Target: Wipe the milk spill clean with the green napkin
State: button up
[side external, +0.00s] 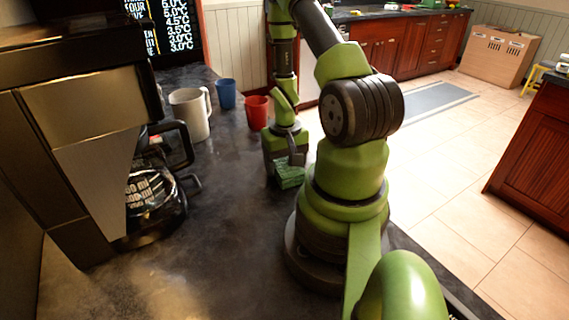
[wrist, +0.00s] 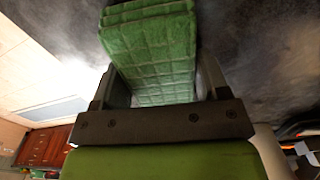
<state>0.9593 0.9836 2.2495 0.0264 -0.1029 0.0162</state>
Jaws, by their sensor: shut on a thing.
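The green napkin (side external: 290,177) is held by my gripper (side external: 283,160) low over the dark counter, close to its right edge. I cannot tell if it touches the surface. In the wrist view the napkin (wrist: 150,45) is a folded, quilted green cloth between the two fingers of my gripper (wrist: 160,82), which is shut on it. I cannot make out the milk spill for certain in either view. A pale patch shows on the counter at the lower left of the side view, and it may be only a light reflection.
On the dark counter (side external: 225,235), a red cup (side external: 257,113), a blue cup (side external: 226,94) and a white mug (side external: 190,114) stand behind and left of my gripper. A coffee maker with a glass pot (side external: 155,195) stands at the left. The counter's middle is clear.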

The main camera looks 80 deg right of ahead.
jog(key=shift+r, duration=3.8)
jog(key=w+d+r+n, duration=0.1)
jog(key=w+d+r, duration=0.1)
jog(key=w+r, duration=0.35)
jog(key=w+d+r+n, duration=0.2)
jog(key=r, duration=0.6)
jog(key=w+a+r, duration=0.1)
jog(key=a+r, duration=0.1)
jog(key=r, duration=0.5)
jog(key=w+a+r, duration=0.1)
jog(key=r, duration=0.6)
jog(key=shift+a+r, duration=0.3)
jog(key=shift+a, duration=0.05)
jog(key=shift+w, duration=0.1)
